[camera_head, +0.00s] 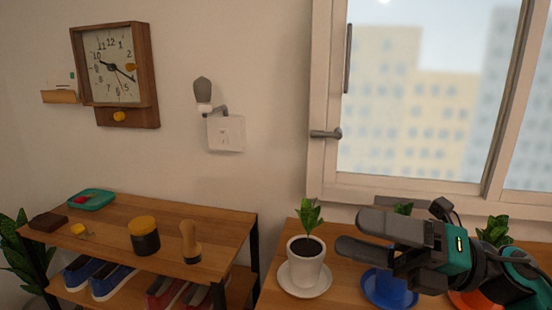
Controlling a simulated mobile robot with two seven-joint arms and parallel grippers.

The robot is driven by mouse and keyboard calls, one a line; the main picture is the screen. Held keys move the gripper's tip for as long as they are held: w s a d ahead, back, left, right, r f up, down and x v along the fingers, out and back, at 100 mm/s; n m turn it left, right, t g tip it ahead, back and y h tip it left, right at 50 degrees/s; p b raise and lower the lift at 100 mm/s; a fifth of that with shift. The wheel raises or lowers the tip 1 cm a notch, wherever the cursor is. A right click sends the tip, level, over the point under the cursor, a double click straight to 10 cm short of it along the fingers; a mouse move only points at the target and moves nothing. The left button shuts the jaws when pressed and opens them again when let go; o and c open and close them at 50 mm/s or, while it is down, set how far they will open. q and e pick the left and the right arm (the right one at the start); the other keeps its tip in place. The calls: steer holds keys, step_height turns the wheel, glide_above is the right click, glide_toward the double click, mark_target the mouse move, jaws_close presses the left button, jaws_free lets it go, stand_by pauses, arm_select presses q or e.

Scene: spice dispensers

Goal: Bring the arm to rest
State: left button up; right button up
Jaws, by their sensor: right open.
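My right gripper (350,234) comes in from the right edge, dark grey with teal parts. Its two fingers point left and are apart, with nothing between them. It shows in front of the window sill line and over the wooden table (271,294). A white pot (305,262) with a green plant stands on a white saucer just left of the fingertips. I cannot tell the exact gap between them. The gripper partly hides a blue pot on a blue saucer (386,295). My left gripper is not in view.
An orange saucer (470,301) and another plant (495,231) are partly behind my arm. A shelf (112,212) at left holds a black jar with a yellow lid (144,236), a brush (190,243), a teal tray (92,200) and shoes below. A clock and window are on the wall.

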steer(key=w+d+f+m+t+h+p, duration=0.1)
steer(key=w+d+f+m+t+h, duration=0.15)
steer(key=f+m+t+h, duration=0.8)
steer(key=w+d+f+m+t+h+p, duration=0.1)
steer(key=d+f+m+t+h+p, duration=0.25)
steer(key=m, duration=1.35)
steer(key=s+f+m+g+h, duration=0.2)
steer(key=s+f+m, duration=0.3)
steer(key=f, duration=0.5)
steer(key=s+f+m+g+h, duration=0.2)
steer(key=s+f+m+g, duration=0.3)
steer(key=s+f, duration=0.3)
step_height(320, 180, down, 3)
steer(key=shift+r, duration=0.15)
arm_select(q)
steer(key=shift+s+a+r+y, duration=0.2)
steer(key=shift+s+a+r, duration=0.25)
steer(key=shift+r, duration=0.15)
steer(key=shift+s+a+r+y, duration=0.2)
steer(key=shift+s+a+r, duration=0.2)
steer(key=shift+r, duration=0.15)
arm_select(e)
steer(key=shift+w, duration=0.1)
steer(key=shift+c, duration=0.3)
